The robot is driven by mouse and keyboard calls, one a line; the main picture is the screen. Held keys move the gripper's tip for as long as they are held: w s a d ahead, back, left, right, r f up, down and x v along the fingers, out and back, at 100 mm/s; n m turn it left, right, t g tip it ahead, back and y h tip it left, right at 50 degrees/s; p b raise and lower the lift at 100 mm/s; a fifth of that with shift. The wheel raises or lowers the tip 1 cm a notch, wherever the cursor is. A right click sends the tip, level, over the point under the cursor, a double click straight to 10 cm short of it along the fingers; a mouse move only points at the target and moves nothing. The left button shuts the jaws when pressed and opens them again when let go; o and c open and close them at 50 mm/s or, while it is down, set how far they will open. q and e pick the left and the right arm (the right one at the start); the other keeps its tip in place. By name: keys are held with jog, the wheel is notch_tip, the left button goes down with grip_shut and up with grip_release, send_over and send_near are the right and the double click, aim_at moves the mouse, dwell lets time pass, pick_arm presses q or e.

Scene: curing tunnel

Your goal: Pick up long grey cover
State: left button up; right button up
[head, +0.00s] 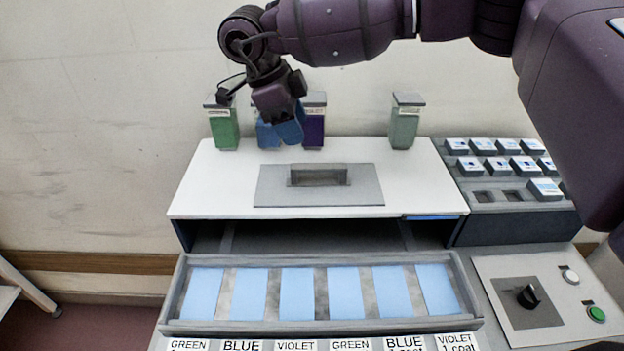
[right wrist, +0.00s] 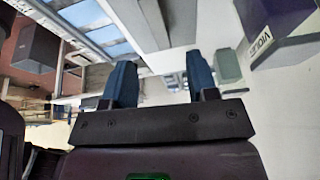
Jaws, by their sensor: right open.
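The long grey cover (head: 270,186) is a flat grey plate with a raised handle (head: 318,176). It lies on top of the white housing (head: 410,180). My right gripper (head: 280,131) is above the back edge of the housing, behind and left of the handle, and apart from the cover. Its two blue fingers are spread with nothing between them, as the right wrist view (right wrist: 161,80) also shows. In the right wrist view I cannot tell the cover surely among the grey parts at the top. My left gripper is not in view.
A tray (head: 320,262) with several light blue pads sits in front. A button panel (head: 505,180) and a knob panel (head: 530,300) are at right.

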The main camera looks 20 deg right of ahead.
aim_at(318, 166)
jog(key=shift+s+d+n, duration=0.1)
jog(key=shift+d+n, duration=0.05)
jog(key=shift+n, duration=0.25)
jog(key=x, duration=0.5)
jog(key=shift+f, duration=0.2)
jog(key=shift+x, duration=2.7)
jog(key=shift+s+d+r, duration=0.15)
jog(key=shift+d, duration=0.05)
grip_shut()
